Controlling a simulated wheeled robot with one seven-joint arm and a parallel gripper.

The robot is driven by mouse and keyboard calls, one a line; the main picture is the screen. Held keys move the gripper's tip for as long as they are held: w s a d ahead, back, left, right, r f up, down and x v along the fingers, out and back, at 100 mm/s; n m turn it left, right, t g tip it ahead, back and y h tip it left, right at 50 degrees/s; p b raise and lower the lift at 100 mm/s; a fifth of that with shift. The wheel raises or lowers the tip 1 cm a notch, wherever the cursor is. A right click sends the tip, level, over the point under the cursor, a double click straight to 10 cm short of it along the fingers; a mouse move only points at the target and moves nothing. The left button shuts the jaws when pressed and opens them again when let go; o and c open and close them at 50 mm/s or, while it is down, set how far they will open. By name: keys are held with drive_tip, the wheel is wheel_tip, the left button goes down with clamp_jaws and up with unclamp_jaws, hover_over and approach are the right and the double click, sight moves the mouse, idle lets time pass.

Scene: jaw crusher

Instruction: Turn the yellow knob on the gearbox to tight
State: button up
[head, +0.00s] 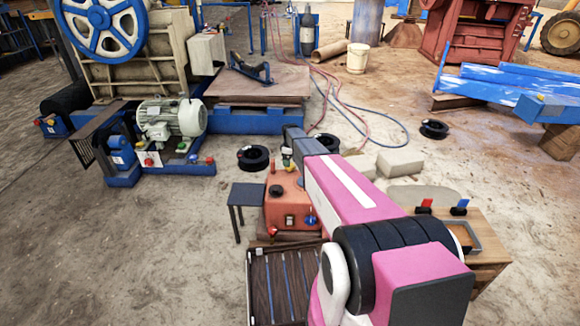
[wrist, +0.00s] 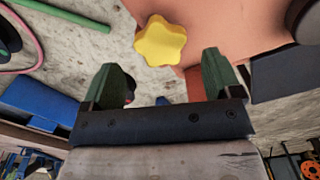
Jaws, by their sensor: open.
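The yellow star-shaped knob (wrist: 160,42) is in the upper middle of the wrist view, at the edge of the orange gearbox (wrist: 225,22). My gripper (wrist: 162,80) is open, with its two green fingers apart. The knob appears beyond the fingertips and between their lines, and the fingers do not appear to touch it. In the head view the orange gearbox (head: 283,204) stands below my pink arm, with a black knob on top and red and blue parts on its front. The yellow knob cannot be made out there. Any tight marking is not readable.
A small dark table (head: 247,194) stands left of the gearbox, and a dark slatted crate (head: 257,285) in front. A wooden table (head: 485,240) with red and blue items stands right. Grey blocks (head: 400,161) and a black ring (head: 253,158) lie behind. Open floor lies left.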

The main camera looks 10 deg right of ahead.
drive_tip(key=shift+f, duration=2.15)
drive_tip(key=c, duration=0.9)
